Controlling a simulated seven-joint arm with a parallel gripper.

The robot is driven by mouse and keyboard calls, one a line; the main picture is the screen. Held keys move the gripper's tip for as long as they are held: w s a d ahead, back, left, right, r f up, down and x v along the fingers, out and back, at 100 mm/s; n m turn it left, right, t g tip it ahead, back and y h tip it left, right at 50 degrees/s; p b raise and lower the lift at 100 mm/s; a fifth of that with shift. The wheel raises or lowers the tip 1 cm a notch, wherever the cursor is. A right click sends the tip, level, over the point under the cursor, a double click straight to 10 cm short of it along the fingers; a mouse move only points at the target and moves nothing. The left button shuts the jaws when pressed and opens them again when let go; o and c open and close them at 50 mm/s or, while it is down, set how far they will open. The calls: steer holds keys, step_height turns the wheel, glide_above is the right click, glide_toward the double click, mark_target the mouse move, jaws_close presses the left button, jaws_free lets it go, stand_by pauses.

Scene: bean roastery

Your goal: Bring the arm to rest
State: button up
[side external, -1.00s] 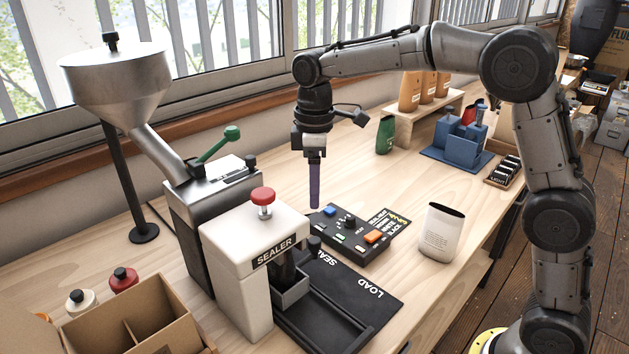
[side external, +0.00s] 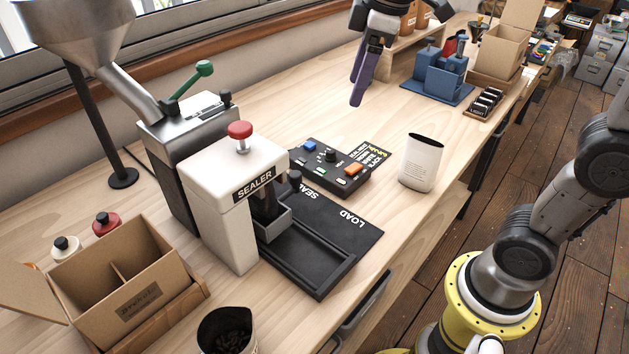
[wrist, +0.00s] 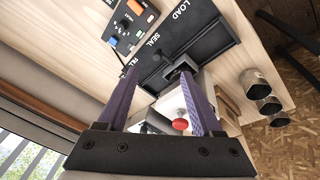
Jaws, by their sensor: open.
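My gripper (side external: 355,92) hangs above the far part of the bench at the top of the side view, clear of everything, with its two purple fingers apart and tilted. In the wrist view my gripper (wrist: 160,74) is open with nothing between the fingers. My wrist and upper links are cut off by the side view's top and right edges.
The white sealer (side external: 225,192) with its red knob, a control panel (side external: 329,167) and a standing white pouch (side external: 421,163) occupy the bench. A blue stand (side external: 436,83) is behind, a cardboard box (side external: 130,277) front left, a dark bean pouch (side external: 227,333) at the front edge.

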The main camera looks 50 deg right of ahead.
steer(key=s+d+f+m+t, duration=0.1)
steer(key=s+f+m, duration=0.2)
steer(key=s, duration=0.5)
steer(key=s+d+f+m+t, duration=0.1)
steer(key=s+f+m, duration=0.3)
steer(key=s+f, duration=0.2)
steer(key=shift+s+f+t, duration=0.2)
steer(key=shift+s+t, duration=0.1)
steer(key=shift+s, duration=0.7)
